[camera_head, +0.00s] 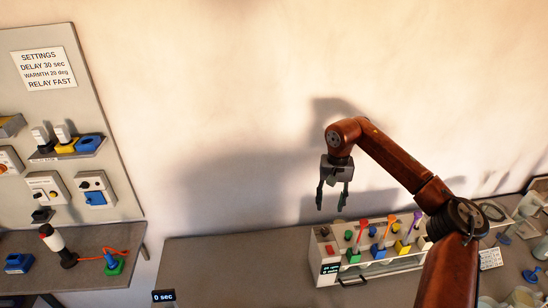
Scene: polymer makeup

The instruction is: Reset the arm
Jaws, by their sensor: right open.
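My right arm comes in from the lower right and reaches up and to the left in the head view. My right gripper (333,197) points down with its two fingers apart and nothing between them. It shows in front of the wall, over the left end of a white device (326,268). I cannot tell its exact height above the device. My left gripper is not in the picture.
The device carries several coloured parts and a small display. A grey panel (112,128) with a settings sign (44,68) and switches stands at left. A display reading 0 sec (163,296) is at the bottom. The grey counter (235,265) is clear left of the device. Labware crowds the right.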

